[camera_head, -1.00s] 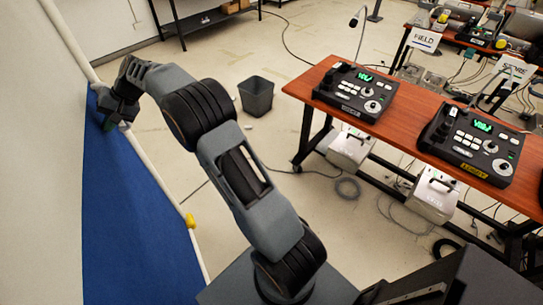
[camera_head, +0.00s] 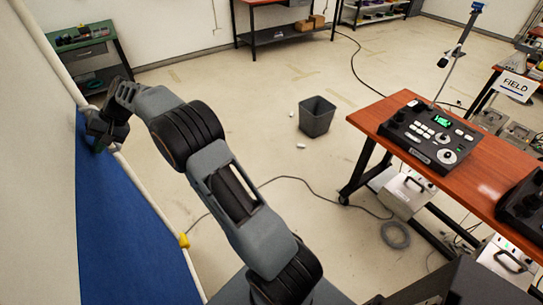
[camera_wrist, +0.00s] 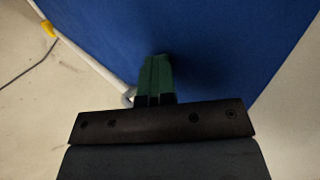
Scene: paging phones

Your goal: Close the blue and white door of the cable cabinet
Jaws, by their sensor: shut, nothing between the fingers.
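The blue and white door (camera_head: 120,215) stands along the left of the head view, blue below and white above, with a pale edge and a yellow piece (camera_head: 184,240) on that edge. My gripper (camera_head: 99,146) is shut and empty at the upper far part of the blue panel, close to the pale edge. In the wrist view the green fingertips (camera_wrist: 155,77) are together in front of the blue panel (camera_wrist: 205,45), with a dark shadow beside them. Whether they touch the panel I cannot tell. The cabinet's inside is not in view.
A wooden table (camera_head: 375,115) with black consoles (camera_head: 432,135) stands at the right. A dark bin (camera_head: 316,117) and a cable (camera_head: 290,180) are on the floor. A green-topped table (camera_head: 85,45) stands at the back left. Open floor lies between door and table.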

